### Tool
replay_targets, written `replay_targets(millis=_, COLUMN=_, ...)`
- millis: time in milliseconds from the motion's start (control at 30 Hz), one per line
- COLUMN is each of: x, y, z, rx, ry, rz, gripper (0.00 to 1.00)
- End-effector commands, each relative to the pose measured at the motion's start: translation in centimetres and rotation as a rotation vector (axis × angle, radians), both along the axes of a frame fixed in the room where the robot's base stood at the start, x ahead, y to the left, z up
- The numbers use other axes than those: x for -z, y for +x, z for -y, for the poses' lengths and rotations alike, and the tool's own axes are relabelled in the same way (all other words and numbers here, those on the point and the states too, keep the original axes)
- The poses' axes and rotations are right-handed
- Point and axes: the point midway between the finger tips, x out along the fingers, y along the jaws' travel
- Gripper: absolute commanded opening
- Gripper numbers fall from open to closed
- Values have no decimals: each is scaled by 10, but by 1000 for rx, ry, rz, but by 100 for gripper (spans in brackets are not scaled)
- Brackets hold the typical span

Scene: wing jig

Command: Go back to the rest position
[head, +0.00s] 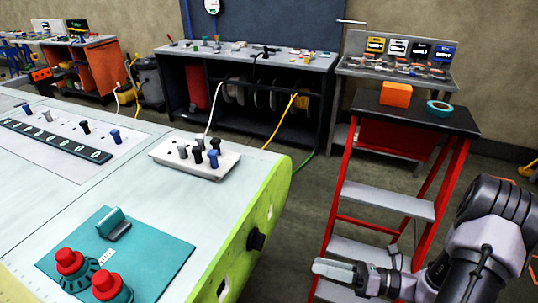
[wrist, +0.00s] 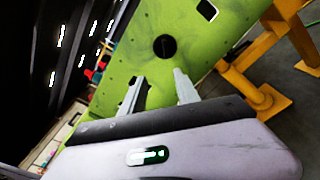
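My gripper (head: 335,270) is at the lower right of the head view, out beyond the green edge of the wing and in front of the step ladder's lower steps. In the wrist view my gripper (wrist: 160,90) shows two pale fingers standing apart, with only the green wing edge (wrist: 195,50) seen behind the gap. Nothing is held. A black round knob (wrist: 165,47) on that green face lies beyond the fingertips. The same green edge (head: 236,240) shows in the head view with a black knob (head: 256,240) on it.
A red step ladder (head: 388,200) stands close behind my arm, bearing an orange block (head: 397,94) and a teal tape roll (head: 439,108). The wing top carries a white peg block (head: 170,152) and a teal mat (head: 160,248) with red-topped parts. A yellow stand (wrist: 262,92) shows in the wrist view.

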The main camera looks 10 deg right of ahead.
Motion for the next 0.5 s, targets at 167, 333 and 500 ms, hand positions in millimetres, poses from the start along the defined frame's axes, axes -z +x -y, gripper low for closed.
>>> replay_targets(millis=167, x=-72, y=-22, z=-72, rx=-476, ry=-483, rz=263, gripper=38)
replay_targets(millis=333, x=-122, y=-70, z=-117, rx=-966, ry=-1037, rz=676, gripper=38)
replay_targets(millis=500, x=-166, y=-98, z=-129, rx=-1280, ry=-1549, rz=1152, gripper=38)
